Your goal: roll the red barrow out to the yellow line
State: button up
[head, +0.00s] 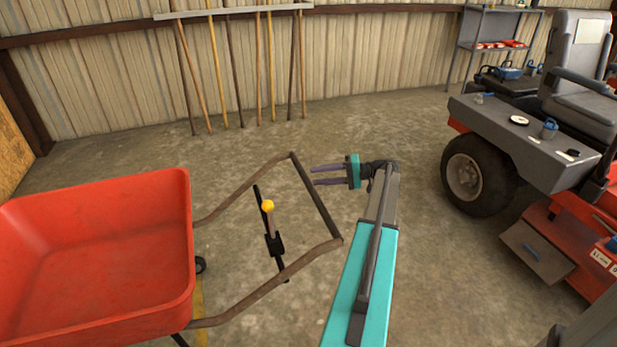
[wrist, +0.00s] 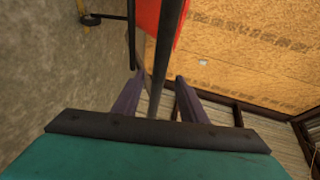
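The red barrow (head: 95,255) stands at the left in the head view, its handles reaching right to a dark crossbar (head: 323,207). In the wrist view a dark bar (wrist: 168,40), seemingly that crossbar, runs between the two fingers with gaps on both sides. My gripper (head: 313,176) is open, its purple fingers pointing left at the crossbar's upper part. It also shows in the wrist view (wrist: 159,76). A short piece of yellow line (head: 200,312) shows on the floor beside the barrow; the rest is hidden.
A red and grey ride-on machine (head: 520,150) with a black tyre (head: 468,178) stands at the right, its lower flap (head: 538,250) jutting out. Long-handled tools (head: 230,70) lean on the back wall. A shelf (head: 495,45) stands at the back right. Concrete floor is clear behind the gripper.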

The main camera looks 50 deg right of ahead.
jog(key=shift+v, duration=1.95)
jog(key=shift+s, duration=0.1)
